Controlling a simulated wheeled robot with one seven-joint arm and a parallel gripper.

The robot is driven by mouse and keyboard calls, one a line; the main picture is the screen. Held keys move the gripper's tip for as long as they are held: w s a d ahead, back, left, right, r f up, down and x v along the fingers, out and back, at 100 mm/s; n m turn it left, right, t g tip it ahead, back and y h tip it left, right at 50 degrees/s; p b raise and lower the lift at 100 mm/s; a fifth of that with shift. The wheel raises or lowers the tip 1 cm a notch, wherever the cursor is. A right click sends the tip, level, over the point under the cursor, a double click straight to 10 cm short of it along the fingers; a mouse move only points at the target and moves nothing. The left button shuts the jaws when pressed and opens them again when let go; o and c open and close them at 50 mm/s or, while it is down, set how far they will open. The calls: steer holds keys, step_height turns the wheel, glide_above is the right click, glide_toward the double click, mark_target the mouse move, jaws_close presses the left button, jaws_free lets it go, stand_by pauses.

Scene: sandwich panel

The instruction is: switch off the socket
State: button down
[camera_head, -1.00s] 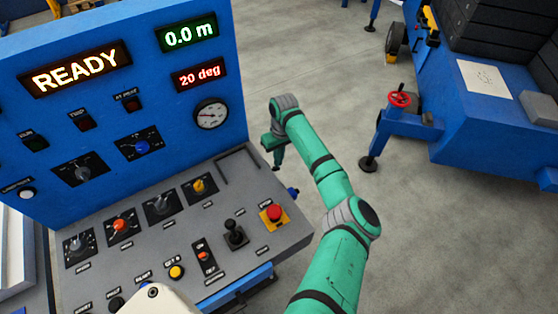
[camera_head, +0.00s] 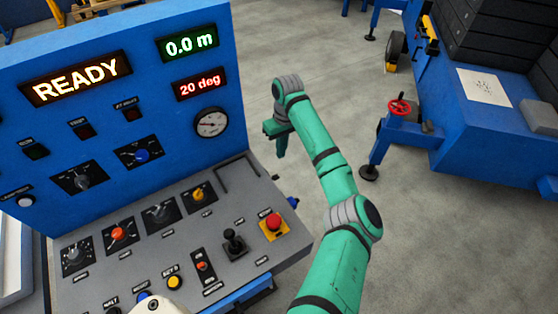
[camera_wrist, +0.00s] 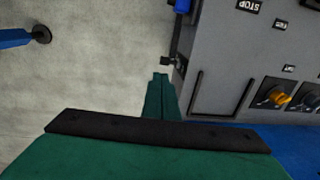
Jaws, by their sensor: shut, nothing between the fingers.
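My gripper (camera_head: 281,146) is shut and empty, hanging just right of the control console's far right corner. In the wrist view its closed green fingers (camera_wrist: 160,92) point along the console's side, near a small dark fitting (camera_wrist: 171,62) there. A blue part (camera_head: 292,202) sticks out from the console's right side and also shows at the top of the wrist view (camera_wrist: 182,5). It may be the socket, but I cannot tell for sure. I cannot read which label belongs to the socket or see its switch state.
The grey desk (camera_head: 105,268) carries several knobs, a joystick (camera_head: 234,243) and a red stop button (camera_head: 274,221). The blue upright panel (camera_head: 60,135) shows READY. A blue machine with a red handwheel (camera_head: 398,107) stands at right. Open floor lies between.

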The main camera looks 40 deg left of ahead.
steer(key=shift+w+d+r, duration=0.1)
steer(key=shift+w+r, duration=0.05)
steer(key=shift+r, duration=0.7)
steer(key=shift+w+d+r, duration=0.1)
steer(key=shift+w+r, duration=0.1)
steer(key=shift+r, duration=0.6)
steer(key=shift+w+d+r, duration=0.1)
steer(key=shift+w+r, duration=0.05)
steer(key=shift+r, duration=0.7)
